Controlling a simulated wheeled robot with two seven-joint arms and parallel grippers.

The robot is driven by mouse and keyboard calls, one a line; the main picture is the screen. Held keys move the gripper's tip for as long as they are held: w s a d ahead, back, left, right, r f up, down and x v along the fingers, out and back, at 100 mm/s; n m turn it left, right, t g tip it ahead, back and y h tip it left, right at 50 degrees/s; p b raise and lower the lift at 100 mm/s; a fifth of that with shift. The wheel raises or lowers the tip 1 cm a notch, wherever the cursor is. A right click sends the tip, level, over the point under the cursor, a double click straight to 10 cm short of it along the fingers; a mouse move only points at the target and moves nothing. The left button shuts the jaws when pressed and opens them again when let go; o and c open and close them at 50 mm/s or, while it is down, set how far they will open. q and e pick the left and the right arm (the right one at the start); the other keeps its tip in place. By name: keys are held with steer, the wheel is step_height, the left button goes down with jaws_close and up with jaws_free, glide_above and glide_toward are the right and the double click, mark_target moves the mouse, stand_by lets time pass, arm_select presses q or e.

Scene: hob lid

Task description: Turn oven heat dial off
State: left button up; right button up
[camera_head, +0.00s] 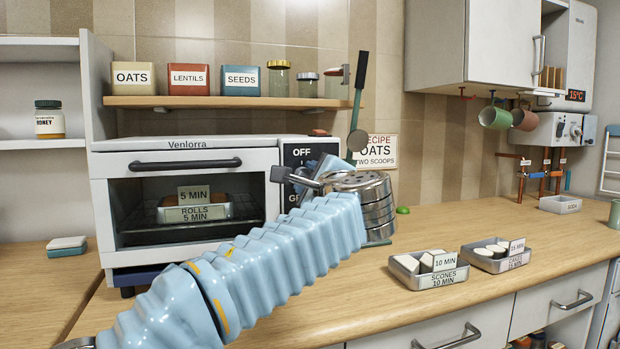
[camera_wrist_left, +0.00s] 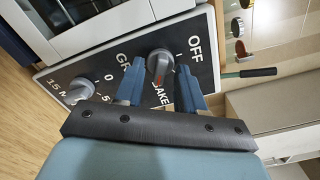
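The oven (camera_head: 190,155) stands on the counter with a black control panel (camera_head: 298,153) at its right side. In the left wrist view the heat dial (camera_wrist_left: 160,64) is a grey knob with a red mark, which seems to face the BAKE label. OFF is printed to its upper right. My left gripper (camera_wrist_left: 160,85) is open, its two blue fingers spread on either side of the dial. I cannot tell whether they touch it. In the head view the left gripper (camera_head: 312,180) is in front of the panel, and my arm hides the dial.
A second grey dial (camera_wrist_left: 75,92) with minute numbers sits on the same panel. Trays of scones (camera_head: 428,268) and cakes (camera_head: 494,255) lie on the counter. A shelf (camera_head: 225,102) with canisters hangs above.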

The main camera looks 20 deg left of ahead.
arm_select(q)
jaws_close()
stand_by(0.3)
